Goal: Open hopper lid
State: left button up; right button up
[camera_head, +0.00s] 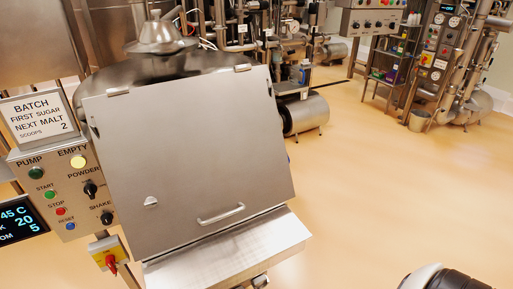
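The hopper lid (190,150) is a large square steel panel that fills the middle of the head view. It looks shut, lying sloped across the front of the hopper (160,66). Hinge-like tabs sit along its top edge. A bar handle (221,214) is near its lower edge, right of centre, and a small bright fitting (151,202) sits to the left of it. Nothing touches the handle. Neither of my grippers is in view. A black and white rounded part, probably of my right arm, shows at the bottom right edge.
A steel ledge (230,254) juts out below the lid. Left of it are a control panel (75,185) with buttons and knobs, a red-yellow switch (110,257) and a batch sign (38,115). The floor (400,190) to the right is clear. Piping and machinery stand behind.

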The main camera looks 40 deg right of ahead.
aim_at(211, 151)
jog(key=z, duration=0.7)
